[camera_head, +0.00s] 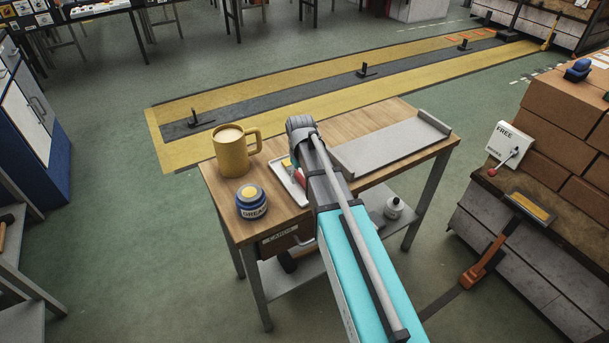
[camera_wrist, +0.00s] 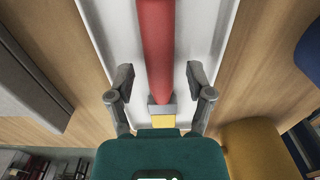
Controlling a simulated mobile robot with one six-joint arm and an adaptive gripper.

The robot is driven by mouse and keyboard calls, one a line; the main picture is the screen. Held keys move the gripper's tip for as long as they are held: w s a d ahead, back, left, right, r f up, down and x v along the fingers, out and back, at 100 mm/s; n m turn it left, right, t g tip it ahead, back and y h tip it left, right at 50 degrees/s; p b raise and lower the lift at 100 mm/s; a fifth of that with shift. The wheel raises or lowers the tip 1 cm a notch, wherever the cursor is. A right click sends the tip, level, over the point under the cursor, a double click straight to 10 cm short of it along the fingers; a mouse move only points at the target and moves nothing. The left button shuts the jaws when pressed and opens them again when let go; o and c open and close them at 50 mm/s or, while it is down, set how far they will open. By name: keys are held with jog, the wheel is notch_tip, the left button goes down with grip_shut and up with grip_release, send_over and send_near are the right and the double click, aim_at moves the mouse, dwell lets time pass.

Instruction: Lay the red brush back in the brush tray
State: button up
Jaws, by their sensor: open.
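The red brush (camera_wrist: 156,45) shows in the wrist view, with a long red handle, a grey ferrule and yellow bristles. It lies lengthwise over the white brush tray (camera_wrist: 222,25), between the tray's long walls. Whether it touches the tray floor I cannot tell. My gripper (camera_wrist: 160,84) is open, with one finger on each side of the brush near the ferrule, apart from it. In the head view my arm hides the gripper and most of the tray (camera_head: 286,186); only a bit of the red brush (camera_head: 299,178) shows.
A yellow mug (camera_head: 231,155) and a grease jar (camera_head: 252,201) stand left of the brush tray on the wooden table (camera_head: 222,190). A long grey tray (camera_head: 388,145) lies on the right. The table's far middle is bare.

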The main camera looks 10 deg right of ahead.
aim_at(300, 176)
jog(key=shift+f, duration=0.2)
jog(key=r+p, duration=0.2)
jog(key=r, duration=0.1)
jog(key=r+p, duration=0.2)
jog(key=p, duration=0.1)
jog(key=shift+w+a+r+p, duration=0.1)
jog(key=shift+w+r+p, duration=0.1)
jog(key=shift+r+p, duration=0.15)
notch_tip(300, 176, up, 8)
jog(key=p, duration=0.8)
jog(key=shift+r, duration=0.1)
jog(key=s+d+m, duration=0.2)
jog(key=s+m, duration=0.1)
jog(key=s, duration=1.5)
jog(key=shift+m, duration=0.3)
jog(key=shift+a, duration=0.1)
jog(key=shift+c, duration=0.2)
